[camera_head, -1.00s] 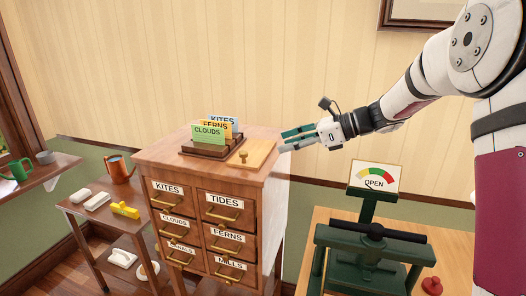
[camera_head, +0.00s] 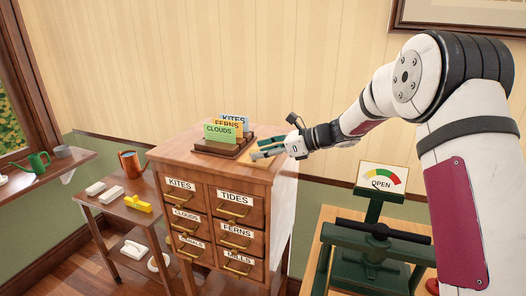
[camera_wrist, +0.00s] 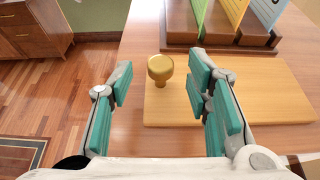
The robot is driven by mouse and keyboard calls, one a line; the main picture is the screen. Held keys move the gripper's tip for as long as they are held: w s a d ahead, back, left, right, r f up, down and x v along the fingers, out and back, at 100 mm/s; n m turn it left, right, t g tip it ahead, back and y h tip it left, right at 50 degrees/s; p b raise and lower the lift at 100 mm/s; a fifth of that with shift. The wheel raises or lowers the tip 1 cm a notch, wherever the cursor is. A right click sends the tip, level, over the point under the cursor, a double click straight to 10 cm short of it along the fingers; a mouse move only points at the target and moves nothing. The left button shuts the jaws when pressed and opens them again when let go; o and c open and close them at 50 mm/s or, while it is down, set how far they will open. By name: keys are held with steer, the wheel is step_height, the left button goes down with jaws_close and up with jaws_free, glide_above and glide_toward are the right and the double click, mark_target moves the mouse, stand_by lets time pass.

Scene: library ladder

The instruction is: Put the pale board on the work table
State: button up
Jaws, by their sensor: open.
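The pale board (camera_wrist: 272,98) lies flat on top of the card cabinet (camera_head: 190,157), in front of the card rack, with a round brass knob (camera_wrist: 160,68) standing on it near its left end in the wrist view. My gripper (camera_wrist: 164,88) is open, its green-padded fingers on either side of the knob in that view. I cannot tell whether the fingertips touch the board. In the head view my gripper (camera_head: 264,150) is low over the cabinet top and hides much of the board. The wooden table (camera_head: 316,262) at lower right carries a green press.
The card rack (camera_head: 222,147) with several coloured cards stands just behind the board. The green press (camera_head: 370,255) with an OPEN dial (camera_head: 382,178) takes up much of the table. A low shelf with a copper mug (camera_head: 130,164) stands left of the cabinet.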

steer(key=shift+x, duration=1)
jaws_close()
steer(key=shift+r, duration=0.1)
